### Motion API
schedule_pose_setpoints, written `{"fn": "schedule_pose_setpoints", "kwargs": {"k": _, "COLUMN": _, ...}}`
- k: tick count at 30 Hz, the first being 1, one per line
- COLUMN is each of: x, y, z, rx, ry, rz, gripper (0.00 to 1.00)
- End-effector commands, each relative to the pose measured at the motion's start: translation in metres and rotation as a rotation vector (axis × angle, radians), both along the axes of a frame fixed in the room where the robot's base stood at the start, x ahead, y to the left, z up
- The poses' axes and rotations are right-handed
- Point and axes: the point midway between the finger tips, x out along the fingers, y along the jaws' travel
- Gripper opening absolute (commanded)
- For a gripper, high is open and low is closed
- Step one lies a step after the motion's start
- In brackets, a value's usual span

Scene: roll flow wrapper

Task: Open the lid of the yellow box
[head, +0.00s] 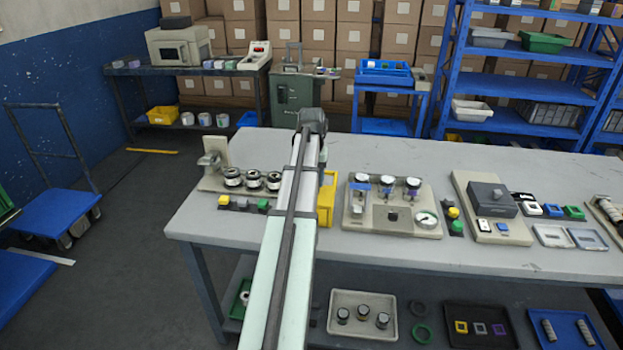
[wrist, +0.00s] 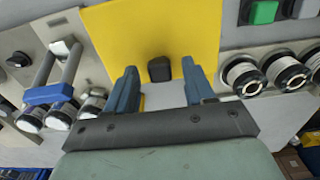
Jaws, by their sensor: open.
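The yellow box (head: 326,200) stands on the grey table, and my arm hides its left part in the head view. In the wrist view its flat yellow lid (wrist: 110,28) fills the upper middle, with a dark knob (wrist: 160,69) on it. The lid looks shut. My gripper (wrist: 158,80) is open, its two blue-grey fingers on either side of the knob and apart from it. Nothing is between the fingers except the knob. My gripper's fingers are hidden in the head view behind my own arm.
Left of the box is a station with several black-and-white rolls (head: 232,177). Close on its right is a panel (head: 358,222) with several rolls and a gauge. Bare tabletop (head: 400,150) lies behind the stations.

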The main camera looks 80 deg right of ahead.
Motion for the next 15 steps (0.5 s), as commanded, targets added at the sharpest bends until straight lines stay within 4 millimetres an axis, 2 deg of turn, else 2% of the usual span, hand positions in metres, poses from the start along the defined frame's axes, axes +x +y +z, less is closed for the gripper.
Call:
{"fn": "schedule_pose_setpoints", "kwargs": {"k": 5, "x": 0.0, "y": -0.0001, "z": 0.0001, "rx": 0.0, "ry": 0.0, "rz": 0.0, "gripper": 0.53}}
{"fn": "schedule_pose_setpoints", "kwargs": {"k": 15, "x": 0.0, "y": -0.0001, "z": 0.0001, "rx": 0.0, "ry": 0.0, "rz": 0.0, "gripper": 0.21}}
